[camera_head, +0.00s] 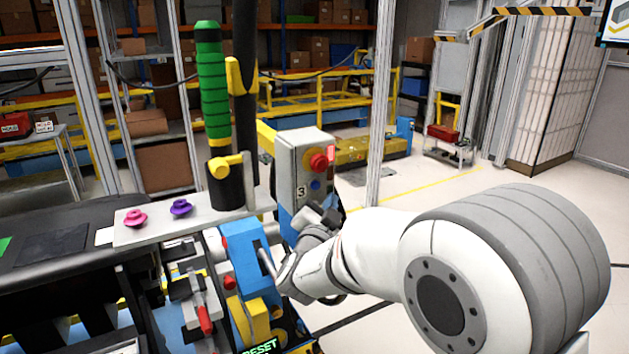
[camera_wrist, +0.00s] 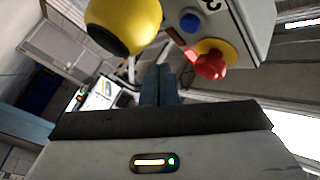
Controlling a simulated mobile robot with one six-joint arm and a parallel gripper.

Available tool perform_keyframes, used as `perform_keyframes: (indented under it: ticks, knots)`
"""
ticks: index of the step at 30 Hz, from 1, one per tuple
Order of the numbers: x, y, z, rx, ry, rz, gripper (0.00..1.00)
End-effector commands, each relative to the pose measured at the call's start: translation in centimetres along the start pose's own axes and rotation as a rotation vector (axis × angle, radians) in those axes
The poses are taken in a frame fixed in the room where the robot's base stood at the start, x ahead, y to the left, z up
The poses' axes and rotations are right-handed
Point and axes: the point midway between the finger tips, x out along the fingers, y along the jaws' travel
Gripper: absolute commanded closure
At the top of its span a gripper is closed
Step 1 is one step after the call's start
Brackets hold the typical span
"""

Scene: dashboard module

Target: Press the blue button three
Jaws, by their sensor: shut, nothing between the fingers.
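A grey button box marked 3 (camera_head: 289,168) stands upright in the middle of the head view. It also shows tilted at the top of the wrist view (camera_wrist: 238,22). Its small blue button (camera_head: 315,184) sits below a red mushroom button (camera_head: 319,161) on a yellow disc. In the wrist view the blue button (camera_wrist: 190,22) and the red button (camera_wrist: 209,66) are both clear. My gripper (camera_wrist: 161,70) is shut and empty. In the head view my gripper (camera_head: 318,214) is just below the blue button; the wrist view shows the fingertips apart from it.
A lit red lamp (camera_head: 331,153) is beside the red button. A black and green post (camera_head: 213,85) with yellow clamps stands left of the box. A pink button (camera_head: 135,217) and a purple button (camera_head: 180,207) sit on a grey plate. A yellow round part (camera_wrist: 122,24) is near my fingers.

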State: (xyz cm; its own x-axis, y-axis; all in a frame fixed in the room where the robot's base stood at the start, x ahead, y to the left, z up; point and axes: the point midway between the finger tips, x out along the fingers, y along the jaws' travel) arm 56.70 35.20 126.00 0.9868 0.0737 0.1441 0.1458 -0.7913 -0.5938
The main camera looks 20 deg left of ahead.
Motion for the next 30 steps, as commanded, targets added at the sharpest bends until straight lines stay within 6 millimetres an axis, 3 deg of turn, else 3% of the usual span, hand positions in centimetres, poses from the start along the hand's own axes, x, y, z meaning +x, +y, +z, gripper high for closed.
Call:
perform_keyframes:
  ticks: [10, 30]
  knots:
    - [2.4, -1.8, 1.9, 0.000, -0.001, -0.001, 1.00]
    - [2.6, -2.0, 2.0, 0.000, -0.001, -0.001, 1.00]
